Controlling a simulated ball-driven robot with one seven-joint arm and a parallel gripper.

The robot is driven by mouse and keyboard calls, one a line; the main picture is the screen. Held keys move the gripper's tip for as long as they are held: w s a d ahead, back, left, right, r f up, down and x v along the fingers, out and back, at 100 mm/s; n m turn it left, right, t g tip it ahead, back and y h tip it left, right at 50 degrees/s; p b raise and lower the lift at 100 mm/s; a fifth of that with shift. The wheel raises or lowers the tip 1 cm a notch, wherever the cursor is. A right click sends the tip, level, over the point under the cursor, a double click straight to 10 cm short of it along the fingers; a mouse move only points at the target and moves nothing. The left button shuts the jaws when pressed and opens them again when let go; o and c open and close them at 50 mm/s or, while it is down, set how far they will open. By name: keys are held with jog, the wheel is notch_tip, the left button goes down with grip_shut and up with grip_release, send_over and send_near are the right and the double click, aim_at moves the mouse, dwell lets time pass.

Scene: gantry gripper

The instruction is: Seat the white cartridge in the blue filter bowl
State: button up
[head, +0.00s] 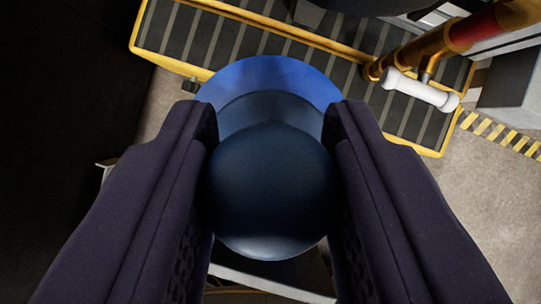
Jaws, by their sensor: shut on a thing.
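My gripper (275,112) is shut on the blue filter bowl (268,190), with one dark jaw on each side of it. The bowl's dark rounded end faces the camera. Its wider, brighter blue part shows beyond the fingertips. The inside of the bowl is hidden from this view. A white cylinder with capped ends (420,90) is at the upper right, by the lower end of a gold and red pipe. It is well apart from my gripper. I cannot tell whether this cylinder is the cartridge or whether it is fixed to the pipe.
A dark ribbed platform with yellow edges (205,38) lies beyond the bowl. The gold and red pipe (445,40) slants across the upper right. A grey block (512,82) and yellow-black floor striping (500,132) are at the right. Bare floor shows at the right; the left is dark.

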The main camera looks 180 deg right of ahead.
jog(key=shift+f, duration=3.45)
jog(key=o, duration=1.1)
jog(key=shift+c, duration=0.2)
jog(key=p+v, duration=0.4)
jog(key=v, duration=0.3)
jog(key=shift+s+r, duration=0.2)
jog(key=shift+r, duration=0.1)
